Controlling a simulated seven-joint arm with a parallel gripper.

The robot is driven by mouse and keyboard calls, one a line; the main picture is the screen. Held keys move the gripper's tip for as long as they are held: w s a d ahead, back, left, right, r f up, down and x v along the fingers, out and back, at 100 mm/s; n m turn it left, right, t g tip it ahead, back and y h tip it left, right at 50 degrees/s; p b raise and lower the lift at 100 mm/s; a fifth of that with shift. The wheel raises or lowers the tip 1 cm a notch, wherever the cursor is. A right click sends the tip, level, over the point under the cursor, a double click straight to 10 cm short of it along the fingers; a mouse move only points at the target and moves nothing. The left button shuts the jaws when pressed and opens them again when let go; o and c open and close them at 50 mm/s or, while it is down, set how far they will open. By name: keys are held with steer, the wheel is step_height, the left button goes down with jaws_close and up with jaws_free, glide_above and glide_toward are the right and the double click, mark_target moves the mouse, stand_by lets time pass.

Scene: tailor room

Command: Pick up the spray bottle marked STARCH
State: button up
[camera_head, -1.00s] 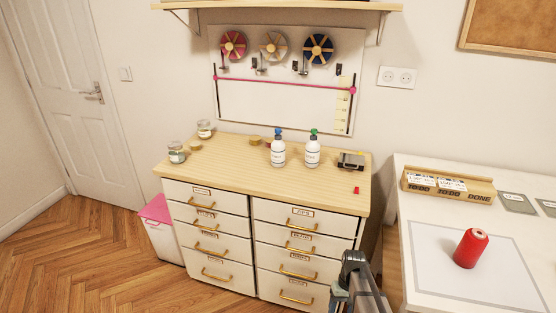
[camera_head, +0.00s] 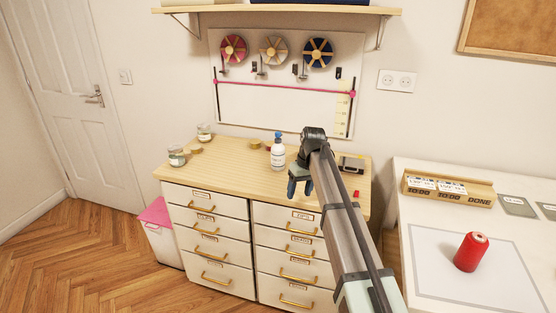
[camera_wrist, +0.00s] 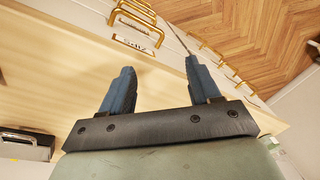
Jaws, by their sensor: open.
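A white spray bottle with a blue top (camera_head: 278,152) stands upright on the wooden top of the drawer cabinet (camera_head: 225,160); its label is too small to read. A second white bottle, with a green top, is hidden behind my arm in the head view. My gripper (camera_head: 300,186) is open and empty above the cabinet's front edge, right of and nearer than the blue-topped bottle. In the wrist view my gripper (camera_wrist: 158,78) has its two blue fingers apart over the cabinet edge and drawer fronts, with no bottle visible.
Two glass jars (camera_head: 177,155) stand at the cabinet's left end. A dark device (camera_head: 351,164) and a small red item (camera_head: 356,194) lie at the right. A white table (camera_head: 420,215) with a red thread spool (camera_head: 471,251) stands further right. The cabinet top's left-middle is clear.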

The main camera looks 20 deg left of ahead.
mark_target(277, 136)
steer(key=w+a+r+t, duration=0.1)
steer(key=w+a+r, duration=0.3)
steer(key=w+r, duration=0.25)
steer(key=w+a+r+t+y, duration=0.1)
steer(key=w+a+r+t, duration=0.15)
steer(key=w+r, duration=0.4)
steer(key=w+a+r, duration=0.5)
steer(key=w+r, duration=0.1)
steer(key=r, duration=0.2)
steer(key=x, duration=0.8)
steer(key=shift+w+f, duration=0.2)
steer(key=shift+f, duration=0.15)
steer(key=shift+x, duration=2.7)
steer(key=shift+s+a, duration=0.1)
steer(key=shift+a, duration=0.05)
jaws_close()
steer(key=shift+t, duration=0.25)
